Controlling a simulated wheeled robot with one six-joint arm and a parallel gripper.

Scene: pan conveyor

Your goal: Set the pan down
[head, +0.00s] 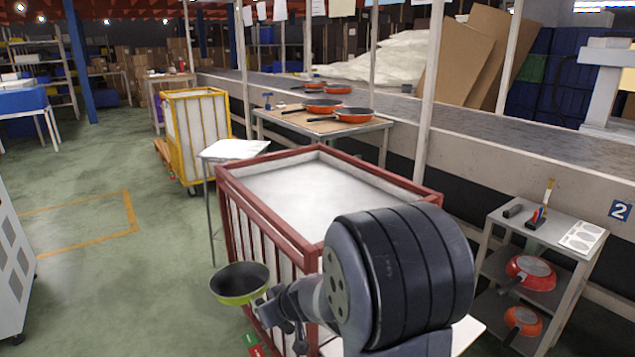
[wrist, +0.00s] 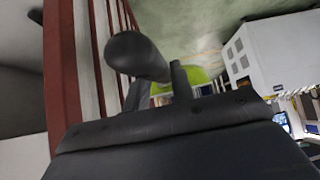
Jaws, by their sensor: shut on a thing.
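The pan (head: 240,297) is green outside with a dark inside. In the head view it is held out to the left of the red-framed cart, roughly level, above the floor. My gripper (head: 273,306) is shut on its handle, beside the cart's front slats. In the wrist view the dark handle (wrist: 136,56) sticks up between the fingers of my gripper (wrist: 158,88), and part of the green pan (wrist: 188,80) shows behind. The rest of the pan is hidden there.
The red-framed cart (head: 262,227) with a pale filling stands close to my arm. Behind it are a small white-topped table (head: 236,149), a table with orange pans (head: 375,128) and the conveyor (head: 540,135). A grey shelf (head: 548,222) holds red pans at right.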

